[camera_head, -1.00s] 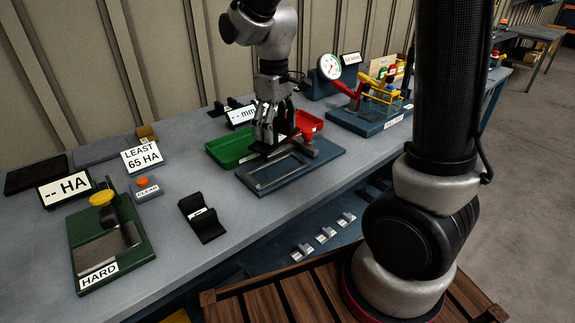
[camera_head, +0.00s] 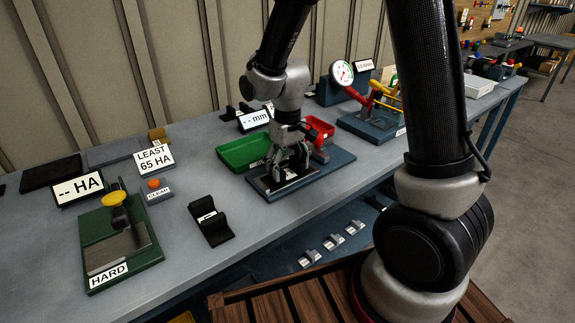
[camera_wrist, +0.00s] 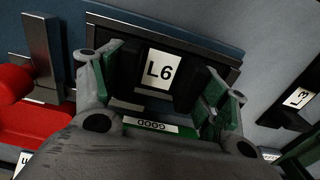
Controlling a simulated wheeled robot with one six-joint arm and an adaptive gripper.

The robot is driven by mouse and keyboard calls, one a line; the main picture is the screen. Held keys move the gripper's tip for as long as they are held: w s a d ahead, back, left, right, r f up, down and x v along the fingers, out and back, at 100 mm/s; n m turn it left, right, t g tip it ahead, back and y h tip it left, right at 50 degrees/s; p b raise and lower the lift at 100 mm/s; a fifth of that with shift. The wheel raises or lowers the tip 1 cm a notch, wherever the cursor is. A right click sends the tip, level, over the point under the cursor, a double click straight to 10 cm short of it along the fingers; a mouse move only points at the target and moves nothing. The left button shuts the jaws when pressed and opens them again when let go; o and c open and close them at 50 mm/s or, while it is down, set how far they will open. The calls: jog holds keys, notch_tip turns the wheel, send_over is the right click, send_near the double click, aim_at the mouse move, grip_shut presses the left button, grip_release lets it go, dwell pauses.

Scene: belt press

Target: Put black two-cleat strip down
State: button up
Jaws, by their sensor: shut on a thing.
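My gripper (camera_head: 290,170) is low over the blue base plate (camera_head: 334,158) of the mm gauge. The strip's two dark cleats lie between the fingers. In the head view the strip is mostly hidden by the fingers. I cannot tell whether it touches the plate. A second black strip (camera_head: 211,222) lies on the bench to the left; in the wrist view a strip marked L3 (camera_wrist: 296,98) shows at the right.
A green tray (camera_head: 240,153) stands behind the plate at left, and a red tray (camera_head: 320,127) behind it at right. The green press marked HARD (camera_head: 140,250) is at the bench's left. A dial gauge stand (camera_head: 372,122) is at the right. Bench between press and plate is partly clear.

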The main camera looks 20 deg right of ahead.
aim_at(288, 174)
jog(key=o, duration=1.1)
jog(key=shift+f, duration=0.1)
jog(key=shift+c, duration=0.2)
notch_tip(288, 174, up, 12)
jog(key=s+d+r+m+t, duration=0.1)
jog(key=s+d+r+t, duration=0.1)
jog(key=s+d+r, duration=0.2)
jog(key=s+d+r+m+t, duration=0.2)
jog(key=s+d+r, duration=0.3)
jog(key=s+d, duration=0.6)
jog(key=s, duration=0.4)
jog(key=shift+m, duration=0.3)
